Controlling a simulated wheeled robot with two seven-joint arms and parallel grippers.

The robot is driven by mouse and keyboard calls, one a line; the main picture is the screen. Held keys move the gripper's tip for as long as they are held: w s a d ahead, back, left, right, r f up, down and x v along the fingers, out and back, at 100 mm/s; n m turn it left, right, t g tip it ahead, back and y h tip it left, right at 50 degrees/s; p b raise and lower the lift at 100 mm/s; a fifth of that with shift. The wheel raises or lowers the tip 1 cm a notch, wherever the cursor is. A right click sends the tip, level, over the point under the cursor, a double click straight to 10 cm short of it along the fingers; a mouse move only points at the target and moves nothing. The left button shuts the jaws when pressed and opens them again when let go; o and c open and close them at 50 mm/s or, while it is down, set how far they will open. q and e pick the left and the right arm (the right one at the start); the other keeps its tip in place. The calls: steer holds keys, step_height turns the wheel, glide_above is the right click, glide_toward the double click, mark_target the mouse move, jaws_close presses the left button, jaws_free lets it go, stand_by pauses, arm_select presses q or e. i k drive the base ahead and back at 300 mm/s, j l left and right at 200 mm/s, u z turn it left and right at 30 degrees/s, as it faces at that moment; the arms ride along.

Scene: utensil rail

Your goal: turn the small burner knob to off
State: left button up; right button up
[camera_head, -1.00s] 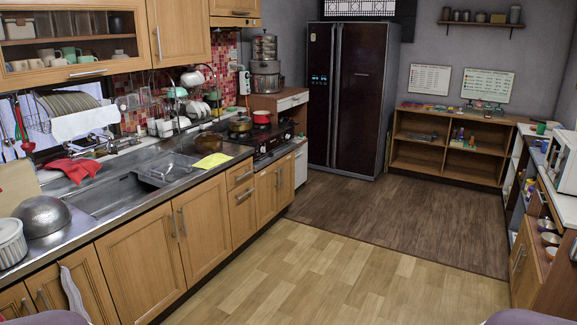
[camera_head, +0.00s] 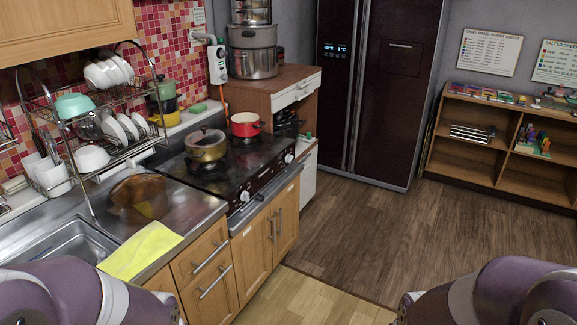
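The black stove (camera_head: 228,178) stands on the left, set into the counter. Its front panel carries a pale knob (camera_head: 244,196) at the near end and another pale knob (camera_head: 289,158) at the far end. Small marks lie between them, too small to make out. I cannot tell which knob is the small burner's or how either is turned. A lidded brass-coloured pot (camera_head: 205,148) sits on the near burner and a red pot (camera_head: 246,124) on the far one. Both my grippers are out of view; only purple and white parts of my arms show at the bottom corners.
A yellow cloth (camera_head: 140,250) lies on the counter edge by the sink (camera_head: 75,245). A dish rack (camera_head: 100,120) stands behind it. Cabinet handles (camera_head: 215,283) stick out below the stove. The wooden floor (camera_head: 345,225) right of the stove is clear.

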mark_target(288, 157)
steer(key=i, duration=0.4)
steer(key=i+l, duration=0.35)
steer(key=i, duration=0.25)
steer(key=i+l+u, duration=0.15)
steer(key=i+l, duration=0.2)
steer(key=i, duration=0.3)
steer(key=i+l, duration=0.4)
steer(key=i, duration=0.2)
steer(key=i+l+u, duration=0.1)
steer(key=i+l, duration=0.35)
steer(key=i, duration=0.15)
